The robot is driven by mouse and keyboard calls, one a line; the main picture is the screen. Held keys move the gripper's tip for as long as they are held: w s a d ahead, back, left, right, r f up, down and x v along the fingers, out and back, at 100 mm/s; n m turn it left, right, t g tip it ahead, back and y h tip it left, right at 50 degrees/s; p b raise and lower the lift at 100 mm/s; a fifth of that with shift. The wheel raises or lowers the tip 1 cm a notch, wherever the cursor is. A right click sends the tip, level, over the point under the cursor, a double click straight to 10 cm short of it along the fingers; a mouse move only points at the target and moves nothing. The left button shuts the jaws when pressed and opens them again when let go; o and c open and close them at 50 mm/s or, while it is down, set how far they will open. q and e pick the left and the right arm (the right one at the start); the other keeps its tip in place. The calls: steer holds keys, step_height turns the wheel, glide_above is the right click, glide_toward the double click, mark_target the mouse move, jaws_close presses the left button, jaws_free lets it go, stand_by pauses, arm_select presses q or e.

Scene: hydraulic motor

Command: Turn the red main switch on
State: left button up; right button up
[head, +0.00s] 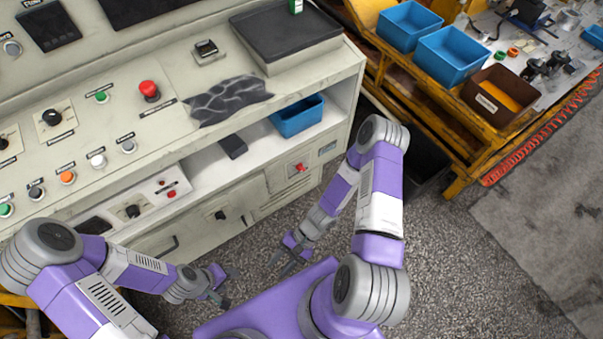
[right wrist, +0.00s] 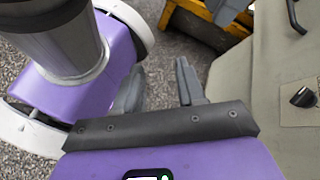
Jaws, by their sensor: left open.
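The red main switch (head: 299,168) is a small red handle on a panel low on the front of the grey-white cabinet (head: 280,205), right of centre in the head view. My right gripper (head: 285,264) hangs over the floor in front of the cabinet, below and apart from the switch. In the right wrist view its two fingers (right wrist: 158,92) stand apart with nothing between them. The switch does not show in that view. My left gripper (head: 231,286) is open and empty, low in front of the cabinet, left of the right one.
A red mushroom button (head: 149,90) and several knobs sit on the sloped console above. A blue bin (head: 298,116) stands on the open shelf. A black knob (head: 220,215) is on the lower front; a yellow workbench (head: 440,115) stands right. Floor is clear between cabinet and me.

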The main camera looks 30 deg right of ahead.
steer(key=w+d+m+t+y, duration=0.2)
steer(key=w+m+t+y, duration=0.1)
steer(key=w+m+t, duration=0.45)
steer(key=m+t+h+b, duration=0.2)
steer(key=m+t+h, duration=0.7)
steer(key=t+h, duration=0.4)
glide_toward(303, 171)
steer(key=w, duration=0.4)
steer(key=w+b, duration=0.1)
steer(key=w, duration=0.4)
steer(key=shift+w+a+b, duration=0.15)
steer(key=shift+a+b, duration=0.2)
steer(key=shift+b, duration=0.05)
jaws_close()
